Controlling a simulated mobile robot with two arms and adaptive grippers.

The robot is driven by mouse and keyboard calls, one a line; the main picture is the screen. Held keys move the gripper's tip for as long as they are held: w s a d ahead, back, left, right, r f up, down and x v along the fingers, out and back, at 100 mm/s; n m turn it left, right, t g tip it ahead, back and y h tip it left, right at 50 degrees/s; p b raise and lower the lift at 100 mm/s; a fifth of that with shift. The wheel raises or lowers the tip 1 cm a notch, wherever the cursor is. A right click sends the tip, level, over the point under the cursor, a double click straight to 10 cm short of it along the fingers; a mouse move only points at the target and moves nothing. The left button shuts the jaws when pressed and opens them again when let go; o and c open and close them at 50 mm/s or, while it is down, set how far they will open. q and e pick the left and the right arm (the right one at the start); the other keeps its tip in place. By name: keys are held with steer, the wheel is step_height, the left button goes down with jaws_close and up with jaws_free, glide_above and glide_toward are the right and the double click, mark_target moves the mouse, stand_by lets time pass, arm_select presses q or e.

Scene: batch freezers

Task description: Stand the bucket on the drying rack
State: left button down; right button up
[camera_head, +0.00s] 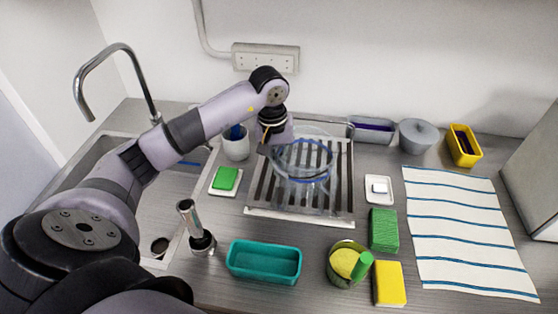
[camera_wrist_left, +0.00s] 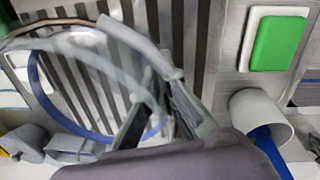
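The bucket (camera_head: 305,180) is clear, with a blue ring round it. In the head view it shows over the slatted drying rack (camera_head: 258,212); I cannot tell whether its base rests on the slats. In the left wrist view the bucket's blue ring (camera_wrist_left: 38,85) and pale rim show over the rack (camera_wrist_left: 200,50). My left gripper (camera_wrist_left: 162,80) is at the bucket's edge, its fingers closed together on the clear rim or wall. In the head view the left gripper (camera_head: 272,147) is at the bucket's upper left and its fingertips are hard to see. My right gripper is out of view.
A white cup (camera_head: 236,149) with a blue item and a green sponge on a white dish (camera_head: 224,181) stand left of the rack. A grey tub (camera_head: 372,130) is behind right, a soap dish (camera_head: 379,190) right. A teal tray (camera_head: 264,262) and small pot (camera_head: 345,270) are in front.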

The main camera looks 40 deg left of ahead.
arm_select(q)
steer(key=shift+f, duration=0.15)
steer(key=c, duration=1.8)
jaws_free()
